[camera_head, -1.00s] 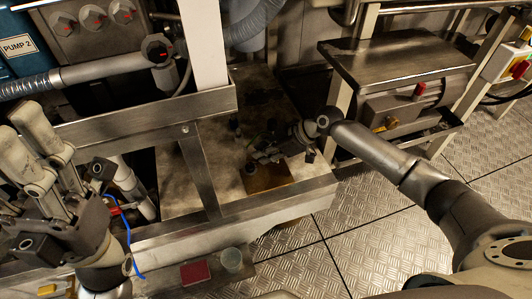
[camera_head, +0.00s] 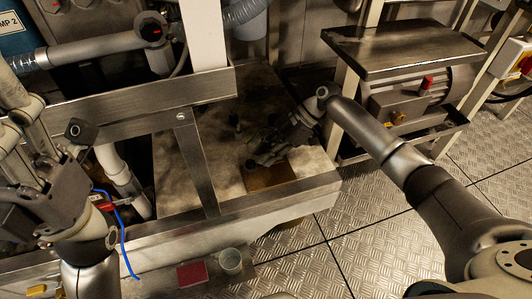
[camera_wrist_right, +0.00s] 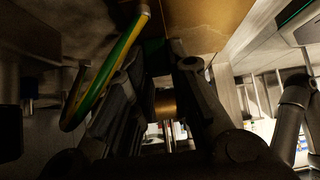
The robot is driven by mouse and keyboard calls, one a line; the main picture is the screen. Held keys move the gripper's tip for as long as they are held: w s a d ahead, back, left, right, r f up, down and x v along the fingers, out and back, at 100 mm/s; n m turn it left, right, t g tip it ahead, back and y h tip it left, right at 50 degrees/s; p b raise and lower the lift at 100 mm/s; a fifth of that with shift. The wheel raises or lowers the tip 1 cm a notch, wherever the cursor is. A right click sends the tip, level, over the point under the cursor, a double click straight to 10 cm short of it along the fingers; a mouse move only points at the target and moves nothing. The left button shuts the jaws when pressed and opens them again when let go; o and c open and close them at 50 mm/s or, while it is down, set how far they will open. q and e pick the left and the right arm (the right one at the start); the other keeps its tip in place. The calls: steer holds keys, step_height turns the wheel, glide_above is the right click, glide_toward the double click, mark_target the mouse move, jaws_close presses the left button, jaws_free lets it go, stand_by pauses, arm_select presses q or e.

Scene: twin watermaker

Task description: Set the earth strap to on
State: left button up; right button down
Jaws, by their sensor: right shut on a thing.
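My right gripper (camera_head: 264,156) reaches down over the pale skid deck (camera_head: 190,165), beside a brown-gold plate (camera_head: 272,177). It is small and dark in the head view. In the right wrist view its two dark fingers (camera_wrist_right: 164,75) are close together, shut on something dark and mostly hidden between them. A green-and-yellow earth strap (camera_wrist_right: 104,68) hangs in a curve just left of the fingers. Its far end is hidden, and I cannot see how it joins the held thing.
A metal frame beam (camera_head: 130,110) and upright cross the deck's left side. Short dark posts (camera_head: 236,121) stand on it. A steel bench (camera_head: 400,45) is at the back right. A red block (camera_head: 193,273) and a cup (camera_head: 231,261) sit at the front. The tread-plate floor (camera_head: 380,240) is clear.

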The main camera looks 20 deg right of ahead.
stand_by(0.3)
steer(key=c, duration=1.4)
jaws_free()
steer(key=shift+o, duration=0.2)
step_height(320, 180, up, 10)
steer(key=shift+s+f, duration=0.1)
